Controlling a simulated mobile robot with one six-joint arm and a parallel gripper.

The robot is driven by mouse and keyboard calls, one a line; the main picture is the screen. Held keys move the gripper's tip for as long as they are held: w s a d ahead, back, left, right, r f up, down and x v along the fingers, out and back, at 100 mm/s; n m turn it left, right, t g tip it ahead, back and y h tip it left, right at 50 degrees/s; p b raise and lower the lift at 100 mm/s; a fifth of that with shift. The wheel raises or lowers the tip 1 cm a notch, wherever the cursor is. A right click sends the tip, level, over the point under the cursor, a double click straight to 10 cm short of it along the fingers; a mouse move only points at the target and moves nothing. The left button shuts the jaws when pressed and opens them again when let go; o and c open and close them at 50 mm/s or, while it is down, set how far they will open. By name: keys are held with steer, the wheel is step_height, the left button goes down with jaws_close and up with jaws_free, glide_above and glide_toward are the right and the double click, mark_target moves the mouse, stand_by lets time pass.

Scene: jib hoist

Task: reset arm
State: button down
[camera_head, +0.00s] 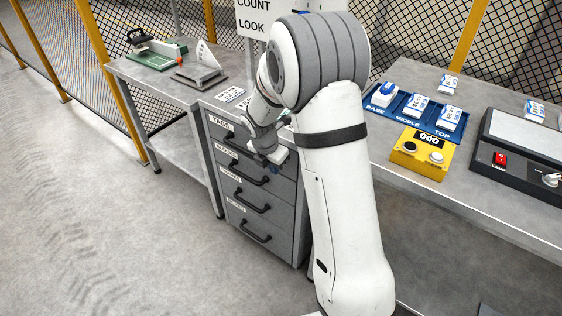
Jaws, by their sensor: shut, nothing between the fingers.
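My white and grey arm rises through the middle of the head view and bends down to the left at its top. My gripper (274,166) is at its end, small and partly hidden by my own wrist. It is shut and empty. It is in front of the upper part of a grey drawer cabinet (213,155), close to the top drawers. I cannot tell whether it touches the cabinet. The drawers look closed, and the top one is labelled TAGS.
A grey bench (155,82) at left holds a green-based tool (158,55) and a grey stand. Mesh fence stands behind. The left floor is clear.

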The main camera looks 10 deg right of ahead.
steer(key=p+v, duration=0.1)
steer(key=v, duration=0.9)
steer(key=s+d+r+m+p, duration=0.1)
steer(key=s+r+m+p, duration=0.1)
steer(key=s+r+m, duration=0.3)
steer(key=s+d+r+m+y+p, duration=0.1)
steer(key=s+r+m, duration=0.4)
steer(key=s+m, duration=0.7)
steer(key=s+r+m+y+p, duration=0.1)
steer(key=s+r+m+p, duration=0.3)
steer(key=s+m, duration=0.4)
steer(key=shift+s+d+r+m+t, duration=0.3)
steer(key=shift+d+r+t, duration=0.1)
steer(key=shift+r, duration=0.15)
